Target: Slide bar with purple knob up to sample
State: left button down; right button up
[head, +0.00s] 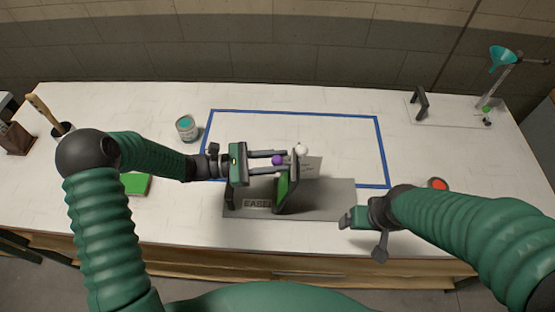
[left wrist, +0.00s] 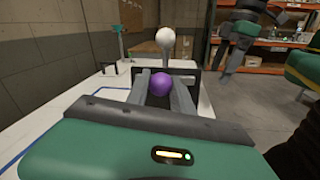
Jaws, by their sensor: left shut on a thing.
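The purple knob (head: 277,160) is at the easel, between the fingers of my left gripper (head: 282,164). In the left wrist view the purple knob (left wrist: 162,85) sits between the two grey fingers (left wrist: 162,92), which are shut on it. A white ball knob (head: 301,150) is just beyond it; it also shows in the left wrist view (left wrist: 165,37) on a post. The easel has a grey base plate (head: 325,198) and a green part (head: 283,188). The bar is mostly hidden, and I cannot make out the sample. My right gripper (head: 350,218) is low, right of the easel, apart from it.
Blue tape (head: 295,114) outlines a rectangle on the white table. A paint can (head: 186,128) and a green block (head: 137,184) are at left. A red-topped container (head: 437,185) is near my right arm. A stand with a teal funnel (head: 502,58) is back right.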

dwell(0.5)
pick_arm(q)
jog(key=f+b, duration=0.1)
jog(key=a+f+b, duration=0.1)
jog(key=f, duration=0.1)
jog(key=f+b, duration=0.1)
jog(key=f, duration=0.1)
jog(key=shift+w+a+f, duration=0.1)
jog(key=shift+a+f, duration=0.05)
jog(key=shift+a, duration=0.15)
jog(key=c, duration=1.4)
grip_release()
